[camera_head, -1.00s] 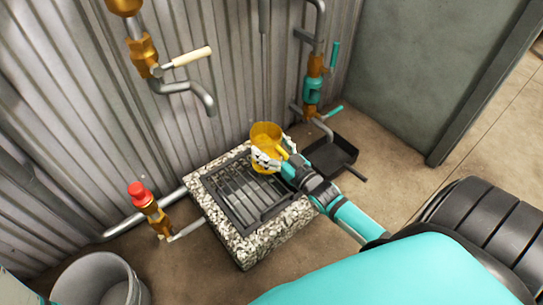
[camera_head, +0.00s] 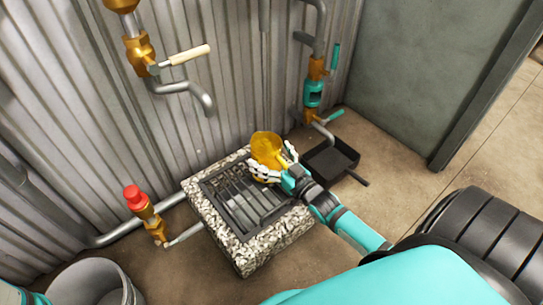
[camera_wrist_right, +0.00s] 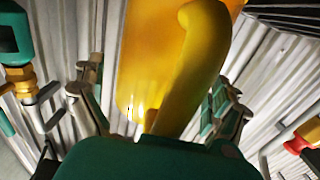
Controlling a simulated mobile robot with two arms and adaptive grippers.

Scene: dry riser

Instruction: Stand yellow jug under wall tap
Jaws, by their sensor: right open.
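The yellow jug (camera_head: 266,146) is at the back corner of the grated stone block, by the corrugated wall. It looks tilted, and its base is hidden. My right gripper (camera_head: 264,172) is at its near side with fingers apart. In the right wrist view the jug's handle (camera_wrist_right: 196,70) stands between the open fingers, with no clear grip on it. The wall tap (camera_head: 142,52) with a cream lever is up and left of the jug, its spout (camera_head: 207,102) curving down. My left gripper is out of view.
The metal grate (camera_head: 240,205) on the stone block (camera_head: 247,260) is otherwise bare. A teal-handled tap (camera_head: 313,92) and a black tray (camera_head: 345,155) are at the right. A red-capped valve (camera_head: 145,210) and a grey bucket (camera_head: 85,285) are at the left.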

